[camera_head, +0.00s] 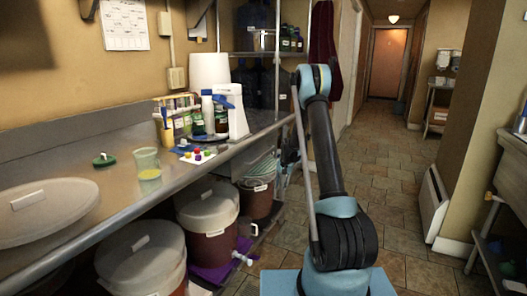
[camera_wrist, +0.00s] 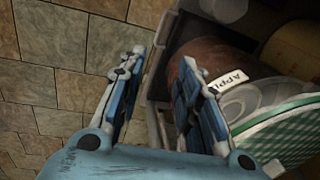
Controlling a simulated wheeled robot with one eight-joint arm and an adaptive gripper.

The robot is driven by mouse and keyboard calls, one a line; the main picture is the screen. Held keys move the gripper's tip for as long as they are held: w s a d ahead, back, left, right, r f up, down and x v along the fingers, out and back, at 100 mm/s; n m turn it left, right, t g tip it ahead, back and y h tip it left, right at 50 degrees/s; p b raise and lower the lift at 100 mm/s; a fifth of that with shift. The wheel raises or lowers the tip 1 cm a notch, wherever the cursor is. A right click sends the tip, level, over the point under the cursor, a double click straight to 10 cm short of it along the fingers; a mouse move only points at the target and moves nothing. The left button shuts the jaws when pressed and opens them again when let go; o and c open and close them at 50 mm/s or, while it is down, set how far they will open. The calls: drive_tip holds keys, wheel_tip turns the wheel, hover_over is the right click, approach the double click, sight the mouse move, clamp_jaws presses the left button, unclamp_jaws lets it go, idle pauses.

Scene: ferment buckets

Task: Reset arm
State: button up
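My arm (camera_head: 324,150) rises from the lower right in the head view, bent at a high elbow. I cannot clearly make out my gripper there. In the wrist view my gripper (camera_wrist: 161,60) is open, with a clear gap between its two blue fingers and nothing held. The fingers point down towards the tiled floor and the side of a low shelf. A brown-red bucket (camera_wrist: 205,55) with a white label reading "APPL" lies just beyond the right finger, apart from it as far as I can tell.
A metal counter (camera_head: 115,185) runs along the left, holding a large white lid (camera_head: 45,215), a cup (camera_head: 146,160) and bottles. Lidded buckets (camera_head: 207,222) stand beneath it. A green checked cloth (camera_wrist: 285,135) is close to the right finger. The tiled floor (camera_head: 400,180) is clear towards the hallway.

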drive_tip(key=s+d+r+n, duration=0.1)
drive_tip(key=s+d+r, duration=0.2)
drive_tip(key=s+r, duration=0.95)
drive_tip(key=s+d+r+n, duration=0.1)
drive_tip(key=s+d+r, duration=0.1)
drive_tip(key=s+r, duration=1.05)
drive_tip(key=s+d+r+n+h, duration=0.1)
drive_tip(key=s+d+r, duration=0.1)
drive_tip(key=s, duration=1.6)
drive_tip(key=s+d+f, duration=0.1)
drive_tip(key=s+f, duration=0.2)
drive_tip(key=s, duration=0.4)
drive_tip(key=s+d+f+n+t, duration=0.1)
drive_tip(key=s+f, duration=0.2)
drive_tip(key=s, duration=0.4)
drive_tip(key=shift+f+h, duration=0.15)
drive_tip(key=shift+h, duration=0.15)
